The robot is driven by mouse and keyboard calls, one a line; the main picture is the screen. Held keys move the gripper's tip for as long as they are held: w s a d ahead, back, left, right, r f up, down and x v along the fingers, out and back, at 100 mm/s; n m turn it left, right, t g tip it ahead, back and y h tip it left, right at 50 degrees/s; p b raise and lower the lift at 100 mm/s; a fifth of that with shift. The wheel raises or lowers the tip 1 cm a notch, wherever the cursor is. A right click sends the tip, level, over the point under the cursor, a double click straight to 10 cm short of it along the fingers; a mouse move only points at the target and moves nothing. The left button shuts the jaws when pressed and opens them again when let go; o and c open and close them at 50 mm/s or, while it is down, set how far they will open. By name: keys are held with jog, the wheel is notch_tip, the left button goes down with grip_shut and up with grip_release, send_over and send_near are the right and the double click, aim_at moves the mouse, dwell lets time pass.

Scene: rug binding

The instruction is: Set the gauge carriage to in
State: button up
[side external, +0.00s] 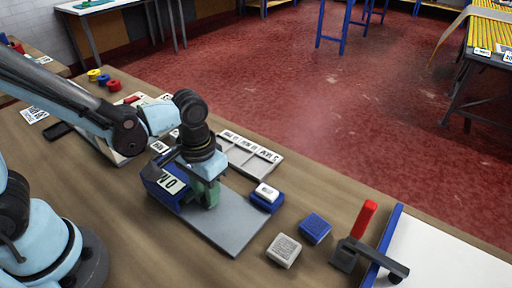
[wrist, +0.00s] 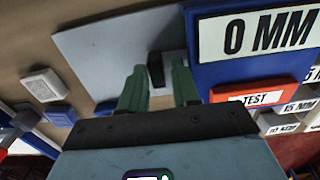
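A small black tab (wrist: 156,69), perhaps the carriage, stands at the plate. My gripper (wrist: 158,75) has green fingers, one on each side of the tab, with small gaps visible. In the side view my gripper (side external: 207,192) is low over the plate and hides the tab.
A blue block with a white top (side external: 267,194), a plain blue block (side external: 315,228) and a white block (side external: 284,250) lie right of the plate. A red-handled lever (side external: 361,225) stands further right. A labelled tray (side external: 245,152) lies behind my gripper.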

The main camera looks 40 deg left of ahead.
jog(key=d, duration=0.4)
jog(key=shift+d, duration=0.2)
notch_tip(320, 180, up, 12)
jog(key=w+a+r, duration=0.1)
jog(key=w+a, duration=0.1)
jog(key=a, duration=0.5)
jog(key=w+a+r, duration=0.2)
jog(key=w+a, duration=0.1)
jog(key=a, duration=0.4)
jog(key=shift+r, duration=0.15)
jog(key=shift+w, duration=0.1)
jog(key=s+d+f, duration=0.2)
jog(key=s+d, duration=0.1)
jog(key=d, duration=0.4)
jog(key=s+d+f, duration=0.1)
jog(key=s+d, duration=0.1)
jog(key=d, duration=0.5)
jog(key=shift+s+a+f, duration=0.1)
jog(key=shift+a+f, duration=0.05)
jog(key=shift+f, duration=6)
